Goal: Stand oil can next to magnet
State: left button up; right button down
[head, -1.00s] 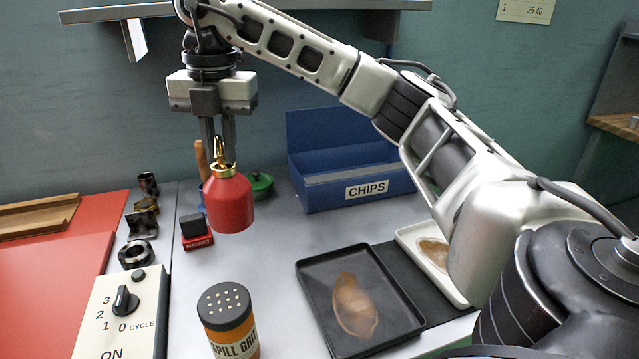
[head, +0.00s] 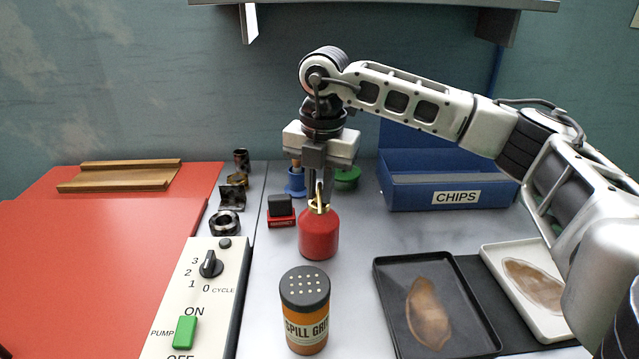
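The red oil can (head: 319,237) with a brass collar and spout is upright in the head view, to the right of the magnet and a little nearer to me. The magnet (head: 281,212) is a small dark block on a red labelled base, standing on the grey top. A narrow gap shows between them. My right gripper (head: 319,198) points down over the can, its fingers shut around the spout. The can's bottom is at or very near the surface; I cannot tell whether it touches. My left gripper is not in view.
The orange spill grit shaker (head: 305,312) stands in front of the can. A blue chips bin (head: 455,196) and a green-lidded item (head: 347,178) are behind. A black tray (head: 468,335) lies right, a control box (head: 206,290) left. Grey top is clear between can and tray.

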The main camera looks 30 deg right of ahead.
jog(key=shift+r, duration=0.1)
jog(key=c, duration=1.4)
grip_release()
jog(key=r, duration=1.2)
jog(key=shift+s+d, duration=0.15)
jog(key=shift+s, duration=0.1)
jog(key=shift+f, duration=0.1)
